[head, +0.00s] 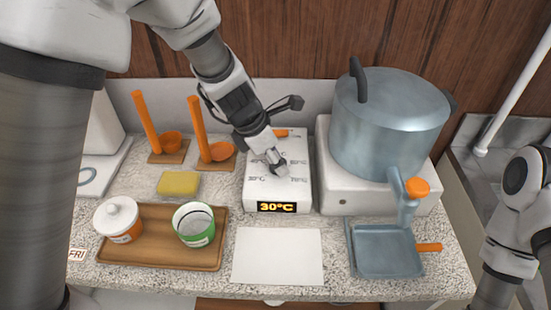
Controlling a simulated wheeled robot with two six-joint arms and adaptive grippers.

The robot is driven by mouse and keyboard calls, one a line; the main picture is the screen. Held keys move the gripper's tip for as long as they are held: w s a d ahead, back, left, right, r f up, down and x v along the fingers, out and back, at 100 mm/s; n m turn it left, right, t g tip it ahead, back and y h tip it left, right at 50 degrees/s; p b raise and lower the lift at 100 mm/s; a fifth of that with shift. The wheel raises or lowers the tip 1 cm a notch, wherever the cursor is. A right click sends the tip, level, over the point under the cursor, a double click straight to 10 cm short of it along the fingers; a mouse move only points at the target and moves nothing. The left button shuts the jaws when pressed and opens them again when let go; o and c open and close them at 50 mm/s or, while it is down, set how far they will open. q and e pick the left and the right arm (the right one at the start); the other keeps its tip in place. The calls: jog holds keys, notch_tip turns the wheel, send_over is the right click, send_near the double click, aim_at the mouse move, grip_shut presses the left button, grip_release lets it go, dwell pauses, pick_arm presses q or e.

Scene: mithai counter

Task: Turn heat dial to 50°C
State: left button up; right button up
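The white heat control box (257,192) stands in the middle of the counter, with temperature marks printed on its top. Its front display (276,207) reads 30°C in orange. My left gripper (276,161) reaches down from above, with its fingertips at the middle of the box top, where the dial would be. The fingers hide the dial, and I cannot tell whether they are closed on it or touch it. Part of my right arm shows at the right edge, but its gripper is out of view.
A large steel pot (388,125) stands on a white unit (330,180) close to the right of the box. A wooden tray (152,254) with two jars, a yellow sponge (178,183) and orange ladles lie left. White paper (278,256) and a grey pan (385,250) lie in front.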

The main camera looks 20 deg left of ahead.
pick_arm(q)
jog(key=shift+s+f, duration=0.1)
